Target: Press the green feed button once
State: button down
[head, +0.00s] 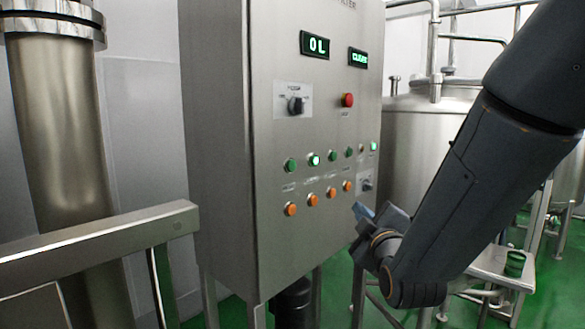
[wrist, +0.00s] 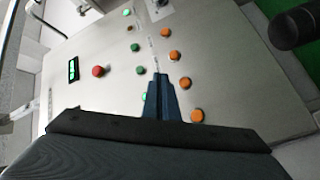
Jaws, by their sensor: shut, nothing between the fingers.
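A row of green buttons runs across the steel control cabinet (head: 215,130); the labels are too small to read, so I cannot tell which is the feed button. In the head view there is a dark green one (head: 290,165), a lit one (head: 314,160), and others further right. The wrist view shows green buttons (wrist: 140,70) left of the fingertips, a lit one partly behind the fingers. My gripper (head: 362,211) is shut and empty, in front of the panel's lower right. In the wrist view its blue fingertips (wrist: 160,77) lie between the green and orange rows; contact cannot be told.
Orange buttons (head: 312,199) sit in a row below the green ones. A red button (head: 347,100), a selector knob (head: 296,104) and a small switch (head: 367,184) are also on the panel. A steel rail (head: 100,240) stands at the left and a tank (head: 425,140) behind.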

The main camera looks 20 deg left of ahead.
aim_at(292, 166)
jog(key=s+a+r+n+t+y, duration=0.3)
jog(key=a+r, duration=0.2)
jog(key=r, duration=0.3)
jog(key=shift+s+a+r+n+y, duration=0.15)
jog(key=shift+s+a+n+y, duration=0.15)
jog(key=shift+a+n, duration=0.1)
jog(key=w+a, duration=0.3)
jog(key=a, duration=0.5)
jog(key=shift+w, duration=0.2)
jog(key=shift+a+b, duration=0.2)
jog(key=shift+b, duration=0.1)
dwell(1.3)
jog(key=shift+w+a, duration=0.15)
jog(key=shift+a, duration=0.1)
